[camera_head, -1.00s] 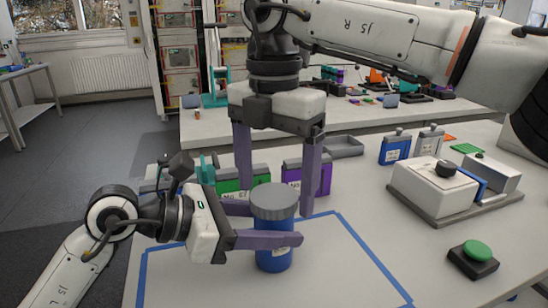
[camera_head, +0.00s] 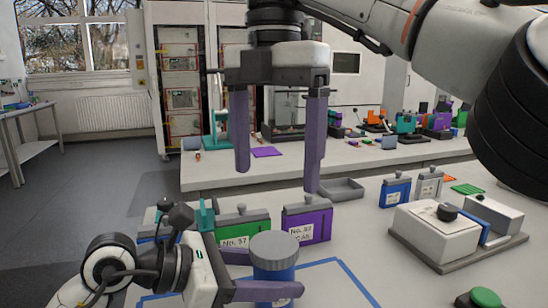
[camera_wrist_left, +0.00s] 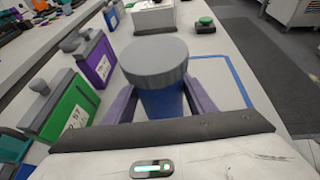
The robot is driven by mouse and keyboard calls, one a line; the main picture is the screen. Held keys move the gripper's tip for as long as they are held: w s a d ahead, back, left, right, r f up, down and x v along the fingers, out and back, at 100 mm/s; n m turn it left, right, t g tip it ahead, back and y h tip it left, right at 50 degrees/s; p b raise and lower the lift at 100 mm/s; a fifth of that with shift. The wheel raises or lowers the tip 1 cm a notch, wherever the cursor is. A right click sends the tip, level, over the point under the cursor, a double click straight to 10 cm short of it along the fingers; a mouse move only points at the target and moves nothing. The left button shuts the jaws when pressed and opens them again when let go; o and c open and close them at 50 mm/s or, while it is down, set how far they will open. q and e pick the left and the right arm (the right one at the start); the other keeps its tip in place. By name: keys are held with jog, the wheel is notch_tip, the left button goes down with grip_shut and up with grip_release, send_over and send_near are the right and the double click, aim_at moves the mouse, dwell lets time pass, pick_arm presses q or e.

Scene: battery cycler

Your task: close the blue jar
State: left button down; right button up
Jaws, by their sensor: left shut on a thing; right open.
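The blue jar (camera_head: 274,273) stands upright on the white table, at the bottom middle of the head view. Its grey lid (camera_head: 274,244) sits on top of it. The jar (camera_wrist_left: 162,104) and lid (camera_wrist_left: 153,60) also show in the left wrist view. My left gripper (camera_head: 268,273) is shut on the jar's body below the lid, one finger on each side. My right gripper (camera_head: 278,180) is open and empty, fingers pointing down, raised above and behind the jar.
Green (camera_head: 243,229) and purple (camera_head: 307,222) containers stand just behind the jar. A grey tray (camera_head: 341,190) lies farther back. A white device (camera_head: 440,233), blue container (camera_head: 395,191) and green button (camera_head: 485,299) are at right. Blue tape (camera_head: 345,275) marks the table around the jar.

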pick_arm(q)
jog(key=c, duration=0.7)
grip_release()
jog(key=v, duration=1)
jog(key=shift+s+a+b, duration=0.1)
jog(key=shift+a+b, duration=0.05)
jog(key=shift+b, duration=0.15)
jog(key=shift+f, duration=0.1)
